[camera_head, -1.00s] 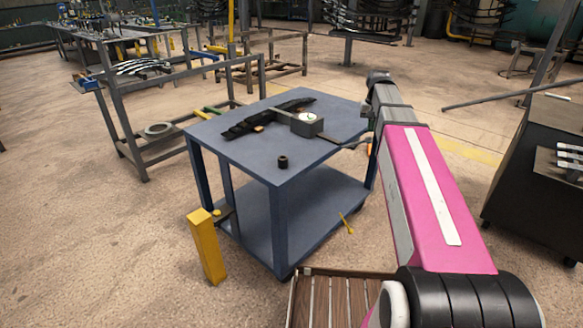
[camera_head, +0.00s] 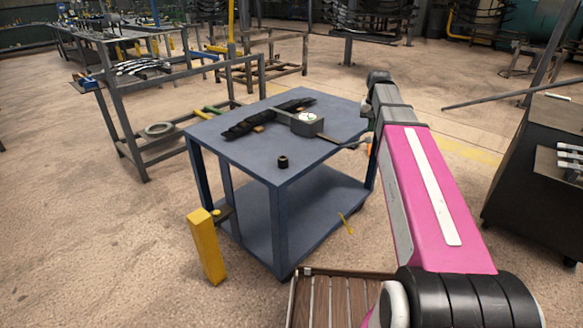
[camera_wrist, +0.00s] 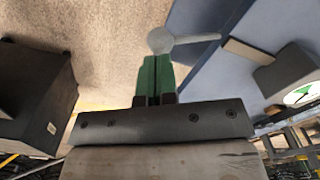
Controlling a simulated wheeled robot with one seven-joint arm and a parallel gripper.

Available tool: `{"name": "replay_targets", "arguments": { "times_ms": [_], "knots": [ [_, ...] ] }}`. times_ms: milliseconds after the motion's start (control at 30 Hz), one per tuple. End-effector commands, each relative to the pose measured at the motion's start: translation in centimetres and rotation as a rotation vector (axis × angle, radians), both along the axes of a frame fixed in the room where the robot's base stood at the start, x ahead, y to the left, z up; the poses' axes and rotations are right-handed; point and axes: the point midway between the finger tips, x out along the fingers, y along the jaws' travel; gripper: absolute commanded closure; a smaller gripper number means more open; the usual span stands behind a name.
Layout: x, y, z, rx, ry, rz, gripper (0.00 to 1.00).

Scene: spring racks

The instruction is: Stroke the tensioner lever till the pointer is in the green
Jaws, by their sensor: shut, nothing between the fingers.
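The tensioner (camera_head: 307,127) is a grey box on the blue cart, with a round white dial (camera_wrist: 302,93) showing a green area. I cannot tell where the pointer stands. Its lever (camera_head: 338,140) reaches right past the cart edge. In the wrist view the lever (camera_wrist: 197,38) ends in a round grey knob (camera_wrist: 160,40). My gripper (camera_wrist: 154,58) has green fingers, shut and empty, with tips just short of the knob in the picture. I cannot tell whether they touch it. In the head view my arm mostly hides the gripper. A black leaf-spring pack (camera_head: 247,124) lies beside the tensioner.
The blue cart (camera_head: 325,168) has a small black cylinder (camera_head: 283,161) near its front corner. A yellow post (camera_head: 206,246) stands at front left. A dark cabinet (camera_head: 535,180) stands at right, and a metal rack (camera_head: 128,130) at left. Open floor lies between cart and cabinet.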

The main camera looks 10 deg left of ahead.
Motion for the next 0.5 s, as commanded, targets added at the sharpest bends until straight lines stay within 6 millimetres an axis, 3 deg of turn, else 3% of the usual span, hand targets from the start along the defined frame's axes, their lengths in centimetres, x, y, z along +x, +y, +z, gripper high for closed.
{"name": "replay_targets", "arguments": {
  "times_ms": [233, 500],
  "knots": [
    [0.0, 0.0, -0.5, 0.0, 0.001, 0.0, 1.0],
    [0.0, 0.0, -2.8, 0.0, 0.001, 0.0, 1.0]
  ]
}}
